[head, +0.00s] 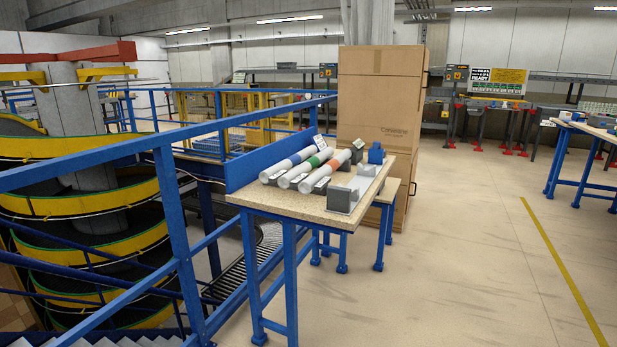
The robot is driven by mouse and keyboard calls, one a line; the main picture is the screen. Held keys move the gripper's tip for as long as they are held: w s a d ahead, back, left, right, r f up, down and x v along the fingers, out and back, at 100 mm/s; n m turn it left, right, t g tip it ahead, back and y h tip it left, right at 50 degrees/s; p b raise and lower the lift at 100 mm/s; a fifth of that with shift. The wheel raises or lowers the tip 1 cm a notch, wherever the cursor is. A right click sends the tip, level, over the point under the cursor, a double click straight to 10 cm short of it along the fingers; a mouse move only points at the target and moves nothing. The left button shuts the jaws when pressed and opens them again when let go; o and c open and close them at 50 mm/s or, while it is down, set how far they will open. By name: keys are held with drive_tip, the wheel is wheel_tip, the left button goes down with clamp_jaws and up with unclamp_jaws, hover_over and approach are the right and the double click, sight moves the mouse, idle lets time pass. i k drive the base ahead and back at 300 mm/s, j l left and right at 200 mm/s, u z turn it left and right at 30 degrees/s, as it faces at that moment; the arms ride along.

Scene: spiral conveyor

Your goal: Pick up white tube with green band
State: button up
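A white tube with a green band (297,174) lies on a small table (305,208) with a speckled top and blue legs. It is the middle one of three tubes lying side by side, slanting from lower left to upper right. The tubes seem to rest on small grey supports. My gripper is not in the head view.
A grey fixture (341,200) stands at the table's front right. A blue panel (258,164) runs along the table's left side. Blue railings (172,215) and a spiral conveyor (88,225) are at left. A tall cardboard box (376,100) stands behind. The floor at right is clear.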

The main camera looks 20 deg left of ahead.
sight(284, 181)
drive_tip(key=i+j+u, duration=0.1)
drive_tip(key=i+u, duration=0.25)
drive_tip(key=i, duration=0.35)
drive_tip(key=i+u, duration=0.35)
drive_tip(key=i, duration=0.4)
drive_tip(key=i+l, duration=0.25)
drive_tip(key=l, duration=0.15)
drive_tip(key=i+l, duration=0.55)
drive_tip(key=l, duration=0.2)
drive_tip(key=i+l, duration=0.25)
drive_tip(key=l, duration=0.15)
